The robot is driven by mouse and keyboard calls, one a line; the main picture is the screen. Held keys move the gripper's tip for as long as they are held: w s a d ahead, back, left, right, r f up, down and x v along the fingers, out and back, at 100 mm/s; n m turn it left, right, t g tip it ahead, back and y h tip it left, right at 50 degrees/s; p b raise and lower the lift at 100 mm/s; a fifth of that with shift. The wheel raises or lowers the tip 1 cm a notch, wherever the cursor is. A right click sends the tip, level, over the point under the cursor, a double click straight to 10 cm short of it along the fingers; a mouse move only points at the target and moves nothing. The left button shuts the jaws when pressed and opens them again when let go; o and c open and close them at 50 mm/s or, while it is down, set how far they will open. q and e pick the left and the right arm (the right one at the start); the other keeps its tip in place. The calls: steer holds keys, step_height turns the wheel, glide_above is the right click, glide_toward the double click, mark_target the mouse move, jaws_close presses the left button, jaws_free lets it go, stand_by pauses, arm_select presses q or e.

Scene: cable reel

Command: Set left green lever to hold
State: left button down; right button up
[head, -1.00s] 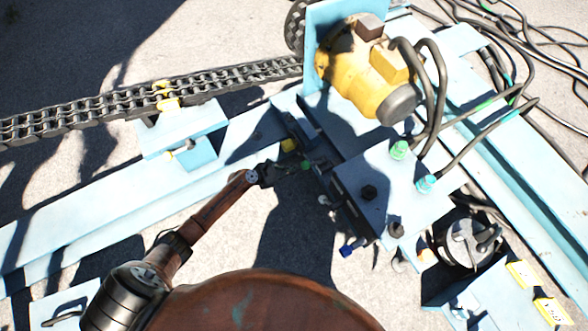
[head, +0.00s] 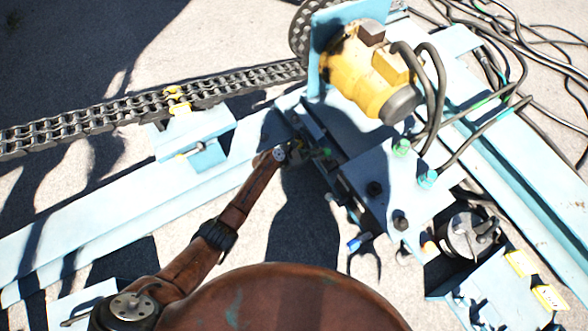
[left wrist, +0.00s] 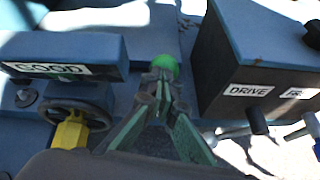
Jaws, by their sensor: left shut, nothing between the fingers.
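The left green lever shows its round green knob (head: 327,152) beside the dark control box in the head view. In the left wrist view the bright green knob (left wrist: 165,66) stands just beyond my fingertips. My left gripper (head: 297,152) is at the lever, left of the knob in the head view. In the left wrist view its fingers (left wrist: 158,88) are closed together, with nothing between them. They are at or very near the knob; I cannot tell if they touch. The lever's shaft is hidden behind the fingers. My right gripper is not in view.
In the left wrist view, a box labelled GOOD (left wrist: 60,52) and a valve wheel with a yellow part (left wrist: 72,128) stand left. A box labelled DRIVE (left wrist: 246,78) stands close right. The head view shows a yellow motor (head: 365,75), a chain (head: 120,112) and hoses (head: 510,60).

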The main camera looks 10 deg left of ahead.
mark_target(325, 149)
arm_select(q)
steer(key=shift+w+d+r, duration=0.45)
steer(key=shift+w+d, duration=0.15)
steer(key=shift+d, duration=0.2)
steer(key=shift+w+d+r, duration=0.35)
steer(key=shift+w+d, duration=0.3)
steer(key=shift+d, duration=0.1)
steer(key=shift+w+d+r, duration=0.25)
steer(key=shift+d+r, duration=0.15)
steer(key=shift+r, duration=0.05)
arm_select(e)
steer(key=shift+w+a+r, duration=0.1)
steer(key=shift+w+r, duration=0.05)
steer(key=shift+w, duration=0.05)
arm_select(q)
steer(key=shift+d+r, duration=0.1)
steer(key=shift+d, duration=0.05)
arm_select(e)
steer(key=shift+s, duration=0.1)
arm_select(q)
steer(key=shift+s+a+r, duration=0.1)
steer(key=shift+s+a, duration=0.25)
steer(key=shift+a, duration=0.2)
steer(key=f+v, duration=0.1)
steer(key=v, duration=1)
steer(key=shift+s+a, duration=0.25)
steer(key=shift+a, duration=0.1)
